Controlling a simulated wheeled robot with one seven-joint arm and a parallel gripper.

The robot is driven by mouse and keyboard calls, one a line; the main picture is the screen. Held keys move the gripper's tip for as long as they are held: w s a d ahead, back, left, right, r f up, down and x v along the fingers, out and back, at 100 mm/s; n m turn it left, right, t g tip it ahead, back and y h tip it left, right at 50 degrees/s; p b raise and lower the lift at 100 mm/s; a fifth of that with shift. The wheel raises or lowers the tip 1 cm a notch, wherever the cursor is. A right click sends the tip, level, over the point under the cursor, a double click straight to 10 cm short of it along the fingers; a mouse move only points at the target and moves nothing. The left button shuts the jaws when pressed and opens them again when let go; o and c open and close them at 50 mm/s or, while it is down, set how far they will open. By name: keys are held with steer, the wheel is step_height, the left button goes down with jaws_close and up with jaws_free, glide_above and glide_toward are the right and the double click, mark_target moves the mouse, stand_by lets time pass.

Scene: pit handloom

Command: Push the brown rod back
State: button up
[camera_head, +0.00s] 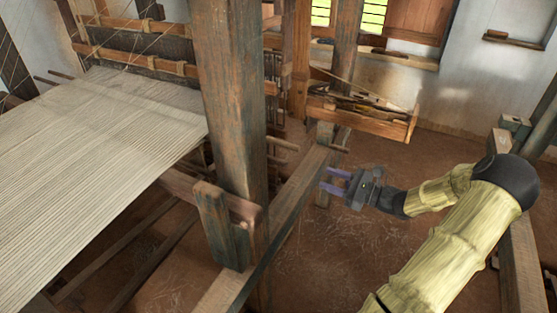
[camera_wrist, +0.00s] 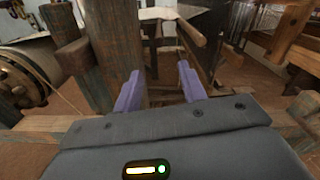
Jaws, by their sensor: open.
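A brown rod (camera_head: 283,143) sticks out to the right from behind the thick post in the head view. A shorter, darker rod end (camera_head: 339,148) shows near the thinner post. I cannot tell for sure which is the task's rod. In the wrist view a brown rod (camera_wrist: 188,33) slants with its end towards me, beyond the fingers, and a thicker brown bar (camera_wrist: 290,28) is at the right. My gripper (camera_head: 333,180) is open and empty, its purple fingers pointing left at the lower beam. The fingers also show in the wrist view (camera_wrist: 160,85), apart from the rods.
The thick post (camera_head: 232,110) stands left of my gripper. A long wooden beam (camera_head: 285,210) runs beside it. Pale cloth (camera_head: 100,120) spreads over the loom at the left. A wooden tray (camera_head: 365,120) holds several tools behind. Bare floor (camera_head: 345,255) lies below my gripper.

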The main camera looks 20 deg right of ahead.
mark_target(281, 161)
steer(key=p+x, duration=0.4)
steer(key=x, duration=1.2)
steer(key=shift+a+r, duration=0.15)
steer(key=shift+a, duration=0.1)
steer(key=shift+w+a, duration=0.25)
steer(key=shift+w, duration=0.3)
jaws_close()
